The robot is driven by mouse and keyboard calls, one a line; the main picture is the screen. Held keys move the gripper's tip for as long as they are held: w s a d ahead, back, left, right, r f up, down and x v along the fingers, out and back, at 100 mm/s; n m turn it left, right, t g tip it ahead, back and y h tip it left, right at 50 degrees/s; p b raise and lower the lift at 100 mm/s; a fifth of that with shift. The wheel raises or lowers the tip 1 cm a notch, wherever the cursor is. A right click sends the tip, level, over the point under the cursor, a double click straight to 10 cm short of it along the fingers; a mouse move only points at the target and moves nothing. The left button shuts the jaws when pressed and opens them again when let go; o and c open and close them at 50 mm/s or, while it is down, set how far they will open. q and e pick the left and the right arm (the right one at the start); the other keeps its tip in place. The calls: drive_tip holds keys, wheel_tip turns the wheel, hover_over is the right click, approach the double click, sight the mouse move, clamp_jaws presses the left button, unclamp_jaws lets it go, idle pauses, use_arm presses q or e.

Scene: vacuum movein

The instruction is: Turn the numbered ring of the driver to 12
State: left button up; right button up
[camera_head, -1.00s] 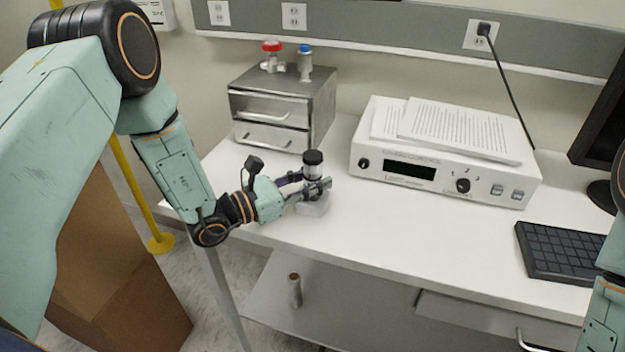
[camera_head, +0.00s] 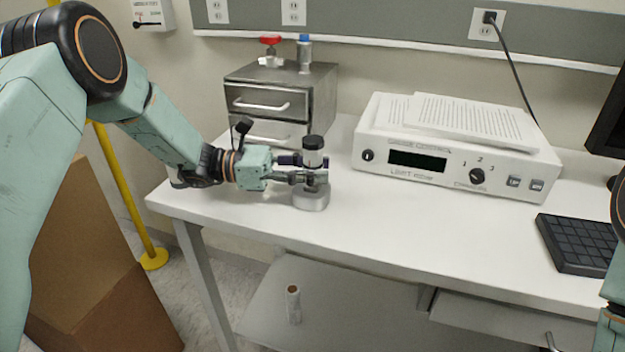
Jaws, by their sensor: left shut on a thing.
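I see no driver with a numbered ring that I can make out. My left gripper (camera_head: 308,178) is shut around a small upright silvery cylinder with a black cap (camera_head: 313,144). The cylinder stands over a round grey base (camera_head: 311,201) on the white bench; I cannot tell whether the two are joined. The gripper fingers hide the cylinder's middle, and no numbers show on it. My right gripper is out of view; only part of my right arm shows at the right edge.
A metal drawer box (camera_head: 275,100) with red and blue fittings stands behind. A white gauge controller (camera_head: 455,160) with papers on top is at back right. A keyboard (camera_head: 585,243) lies at the right. The bench front (camera_head: 420,238) is clear. Cardboard boxes (camera_head: 75,245) stand on the floor.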

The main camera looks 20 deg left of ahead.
sight(313, 139)
use_arm(q)
drive_tip(key=shift+m+g, duration=0.3)
drive_tip(key=shift+g, duration=0.1)
drive_tip(key=o, duration=1.2)
drive_tip(key=shift+r, duration=0.15)
wheel_tip(313, 139, up, 10)
drive_tip(key=shift+f, duration=0.15)
